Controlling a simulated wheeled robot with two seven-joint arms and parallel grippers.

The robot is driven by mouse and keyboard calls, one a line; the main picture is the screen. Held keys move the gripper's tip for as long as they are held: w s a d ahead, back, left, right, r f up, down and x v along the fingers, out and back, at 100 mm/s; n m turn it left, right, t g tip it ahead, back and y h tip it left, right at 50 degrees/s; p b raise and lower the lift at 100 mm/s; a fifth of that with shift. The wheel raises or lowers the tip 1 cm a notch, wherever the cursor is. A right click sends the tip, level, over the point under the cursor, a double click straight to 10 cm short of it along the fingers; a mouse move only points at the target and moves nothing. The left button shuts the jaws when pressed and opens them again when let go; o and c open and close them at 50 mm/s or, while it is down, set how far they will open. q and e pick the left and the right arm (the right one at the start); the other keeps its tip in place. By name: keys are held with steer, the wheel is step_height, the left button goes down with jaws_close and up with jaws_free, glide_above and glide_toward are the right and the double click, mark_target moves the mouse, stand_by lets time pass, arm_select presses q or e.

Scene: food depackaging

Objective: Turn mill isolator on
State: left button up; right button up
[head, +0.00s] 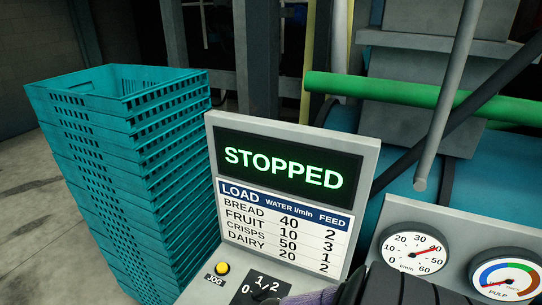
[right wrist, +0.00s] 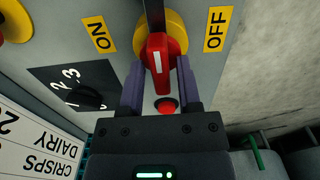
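The isolator's red handle (right wrist: 157,55) sits on a yellow disc (right wrist: 176,27) in the right wrist view. An ON label (right wrist: 98,34) is to its left and an OFF label (right wrist: 215,29) to its right. Its white stripe runs nearly vertically, between the labels. The handle does not show in the head view, where part of this gripper is at the bottom edge. The display (head: 283,170) reads STOPPED. My left gripper is out of view.
A red button (right wrist: 166,106) lies between the fingers, below the handle. A black selector knob (right wrist: 88,97) is to the left. A yellow JOG button (head: 222,268) is under the display. Gauges (head: 411,250) are at right. Teal crates (head: 130,170) are stacked at left.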

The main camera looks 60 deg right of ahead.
steer(key=shift+o, duration=0.7)
steer(key=shift+r, duration=0.1)
step_height(320, 180, up, 9)
steer(key=p, duration=0.3)
steer(key=shift+p, duration=0.4)
steer(key=shift+r, duration=0.4)
